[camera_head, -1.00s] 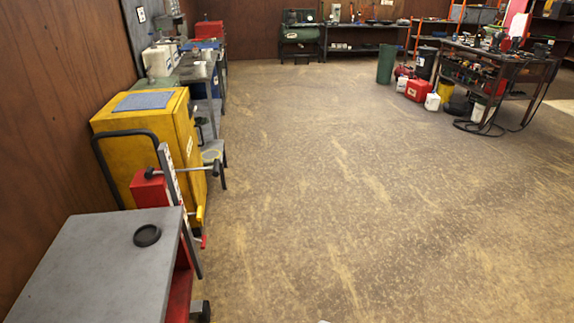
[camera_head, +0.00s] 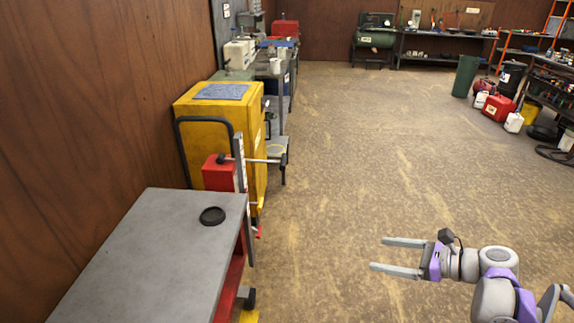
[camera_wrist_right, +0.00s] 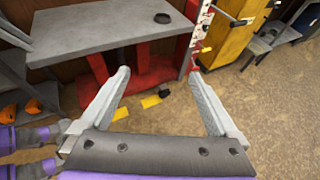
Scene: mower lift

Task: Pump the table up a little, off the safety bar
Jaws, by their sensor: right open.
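The lift table (camera_head: 150,245) has a flat grey top on a red frame and stands at the lower left, with a black round dish (camera_head: 212,216) on it. It also shows in the right wrist view (camera_wrist_right: 100,30), where the red frame (camera_wrist_right: 150,70) shows beneath the top. Yellow pieces (camera_wrist_right: 151,101) lie low by the base; one shows at the bottom edge of the head view (camera_head: 249,316). I cannot tell which part is the safety bar. My right gripper (camera_head: 378,255) is open and empty, right of the table and apart from it. My left gripper is not seen.
An upright marked post (camera_head: 241,170) with a crossbar (camera_head: 262,160) stands at the table's far end. Behind it are a red box (camera_head: 217,173) and a yellow cabinet (camera_head: 225,125) along the wall.

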